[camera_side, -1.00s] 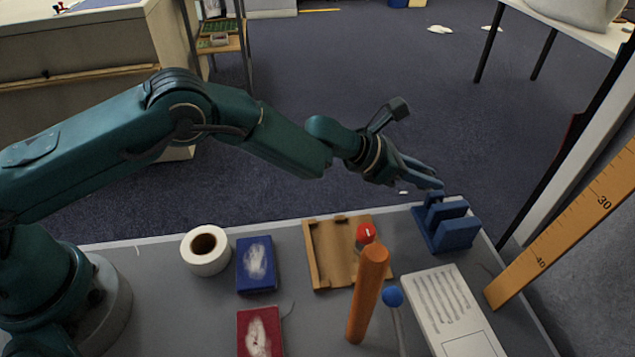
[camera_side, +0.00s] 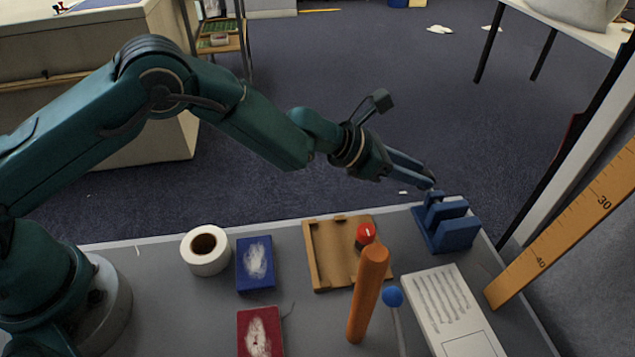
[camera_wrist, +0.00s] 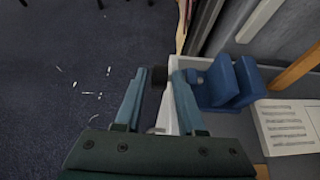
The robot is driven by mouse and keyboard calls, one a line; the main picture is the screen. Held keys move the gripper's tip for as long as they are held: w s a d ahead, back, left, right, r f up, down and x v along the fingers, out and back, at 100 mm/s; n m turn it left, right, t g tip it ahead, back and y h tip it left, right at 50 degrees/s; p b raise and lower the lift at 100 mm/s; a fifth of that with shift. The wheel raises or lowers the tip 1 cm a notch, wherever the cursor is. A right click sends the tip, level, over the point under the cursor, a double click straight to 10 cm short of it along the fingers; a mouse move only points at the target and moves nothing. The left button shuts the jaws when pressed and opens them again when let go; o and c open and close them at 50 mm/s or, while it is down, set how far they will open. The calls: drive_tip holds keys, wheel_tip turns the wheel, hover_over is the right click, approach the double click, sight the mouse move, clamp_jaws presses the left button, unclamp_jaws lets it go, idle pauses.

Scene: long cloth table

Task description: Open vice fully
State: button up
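The blue vice (camera_side: 450,228) stands at the far right corner of the grey table in the side view, with a visible gap between its upright jaws. It also shows right of centre in the wrist view (camera_wrist: 222,84). My gripper (camera_side: 429,178) is just beyond the table's far edge, at the vice's outer end. In the wrist view my gripper's two fingers (camera_wrist: 160,76) stand apart, with a small dark piece between their tips. I cannot tell if that piece belongs to the vice or touches the fingers.
A wooden tray (camera_side: 325,255), an orange cylinder (camera_side: 367,295), a white roll (camera_side: 205,265), a blue box (camera_side: 256,265) and a red box (camera_side: 260,330) stand further left.

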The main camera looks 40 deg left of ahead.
drive_tip(key=shift+v, duration=1.05)
wheel_tip(320, 180, up, 5)
drive_tip(key=shift+t+h, duration=0.6)
drive_tip(key=shift+w+d+f, duration=0.5)
drive_tip(key=shift+f, duration=0.75)
drive_tip(key=shift+w+d+f, duration=0.5)
drive_tip(key=shift+f, duration=0.75)
drive_tip(key=shift+w+d+f, duration=0.5)
drive_tip(key=shift+f, duration=0.8)
clamp_jaws()
